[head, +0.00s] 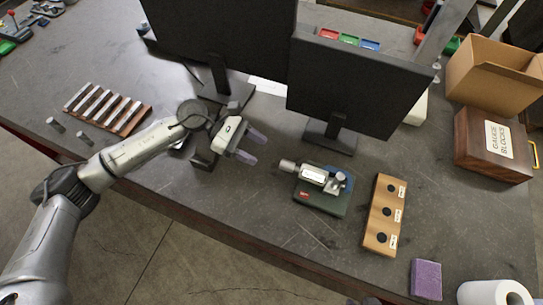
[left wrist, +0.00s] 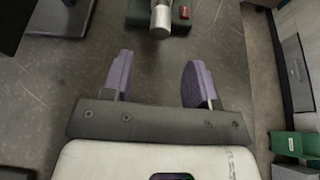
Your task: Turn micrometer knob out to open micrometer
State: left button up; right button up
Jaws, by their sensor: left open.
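The micrometer (head: 314,174), a silver body with a grey cylindrical knob (head: 288,165) at its left end, rests on a dark green base (head: 318,201) on the bench. My left gripper (head: 257,147) is open and empty to the left of the knob, its purple fingers pointing toward it with a gap between. In the left wrist view, the knob (left wrist: 160,30) is beyond the open fingertips (left wrist: 157,68), roughly centred between them. It does not touch them. Only a sliver of what may be my right gripper (head: 364,301) shows at the head view's bottom edge.
Two black monitors stand behind, the nearer one (head: 350,85) close to the micrometer. A wooden block with black discs (head: 383,214) stands to its right, with a purple block (head: 426,279) nearer the front. The bench in front of the micrometer is clear.

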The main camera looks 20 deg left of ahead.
pick_arm(q)
jog(key=shift+v, duration=1.9)
